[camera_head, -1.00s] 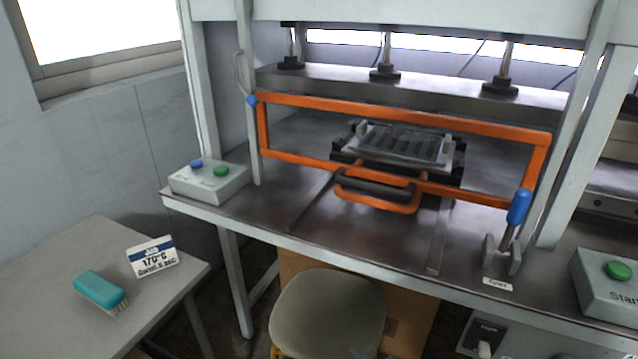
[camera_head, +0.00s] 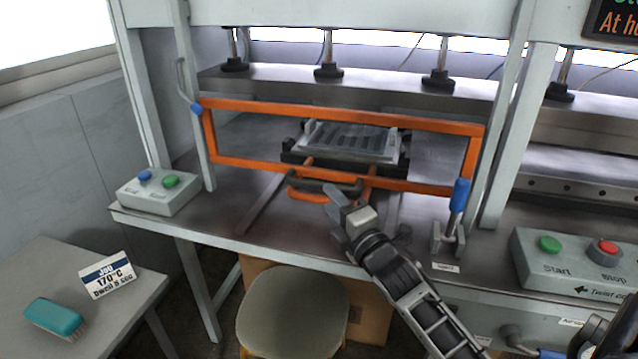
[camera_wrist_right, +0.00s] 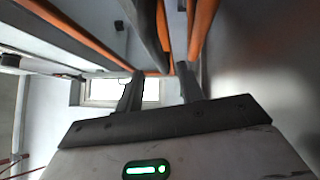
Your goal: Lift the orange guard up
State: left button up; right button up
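The orange guard (camera_head: 228,163) is an open rectangular frame standing across the front of the press. A dark bar handle (camera_head: 318,185) with orange brackets is at the middle of its lower rail. My right gripper (camera_head: 340,203) is just in front of and slightly below the handle. Its two fingers are apart in the right wrist view (camera_wrist_right: 158,85), with orange bars and a grey bar beyond them. I see nothing clamped between them, and contact with the handle cannot be told. My left gripper is not in view.
Behind the guard lies a dark mould plate (camera_head: 350,142) on the steel press table (camera_head: 240,192). A blue-handled lever (camera_head: 460,195) stands at the guard's right end. Button boxes (camera_head: 158,192) and (camera_head: 575,262) flank it. A stool (camera_head: 292,308) is below the table edge.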

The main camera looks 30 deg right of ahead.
aim_at(319, 186)
jog(key=w, duration=0.6)
jog(key=shift+d+r, duration=0.2)
jog(key=shift+r, duration=0.2)
grip_shut()
